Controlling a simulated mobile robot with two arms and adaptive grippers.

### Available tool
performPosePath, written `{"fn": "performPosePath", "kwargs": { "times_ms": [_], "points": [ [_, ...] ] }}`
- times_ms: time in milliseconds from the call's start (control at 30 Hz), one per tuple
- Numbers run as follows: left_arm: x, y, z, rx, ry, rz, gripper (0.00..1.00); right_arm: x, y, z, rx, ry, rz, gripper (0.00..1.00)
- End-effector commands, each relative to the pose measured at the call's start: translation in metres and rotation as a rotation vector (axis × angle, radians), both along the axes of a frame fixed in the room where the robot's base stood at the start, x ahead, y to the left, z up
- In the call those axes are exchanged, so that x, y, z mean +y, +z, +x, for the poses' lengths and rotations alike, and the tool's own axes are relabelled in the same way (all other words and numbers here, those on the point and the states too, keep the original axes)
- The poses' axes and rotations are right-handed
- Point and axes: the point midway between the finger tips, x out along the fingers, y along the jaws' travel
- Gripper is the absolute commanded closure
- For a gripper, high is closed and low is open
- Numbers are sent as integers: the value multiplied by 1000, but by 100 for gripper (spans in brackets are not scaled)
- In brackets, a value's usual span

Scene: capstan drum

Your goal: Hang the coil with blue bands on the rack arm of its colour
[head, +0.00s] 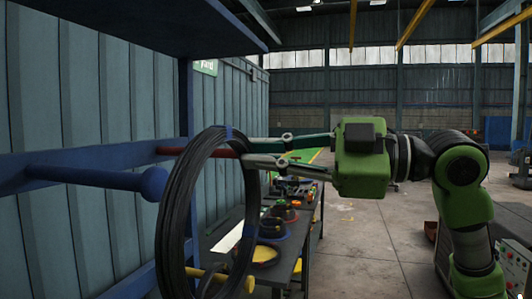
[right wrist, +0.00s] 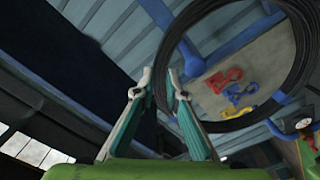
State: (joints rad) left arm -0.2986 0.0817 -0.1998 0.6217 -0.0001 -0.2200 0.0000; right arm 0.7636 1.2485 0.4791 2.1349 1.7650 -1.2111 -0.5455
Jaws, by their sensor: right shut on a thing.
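The black coil (head: 172,215) hangs upright as a large ring in the head view, with a blue band (head: 228,133) at its top. My right gripper (head: 244,151) is shut on the coil's upper right side. In the right wrist view the coil (right wrist: 300,55) runs between the fingertips (right wrist: 160,82). The blue rack arm (head: 95,177) has a ball end just left of the coil's left side in the picture; the ring does not appear to be around it. My left gripper is not in view.
A red arm (head: 200,152) and a yellow arm (head: 208,274) of the rack overlap the coil; whether they pass through it is unclear. A table (head: 308,215) with rings and small items stands behind. A blue shelf (head: 130,22) overhangs the rack.

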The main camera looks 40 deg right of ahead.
Motion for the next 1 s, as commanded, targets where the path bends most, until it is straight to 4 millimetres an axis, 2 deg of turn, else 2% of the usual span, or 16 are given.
{"fn": "performPosePath", "kwargs": {
  "times_ms": [33,200,1000],
  "points": [
    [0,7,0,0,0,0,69,2,6,4,-4,0,6,100],
    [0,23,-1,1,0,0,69,14,7,21,-4,1,6,100],
    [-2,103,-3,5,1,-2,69,72,7,107,-7,4,8,100]
  ]
}}
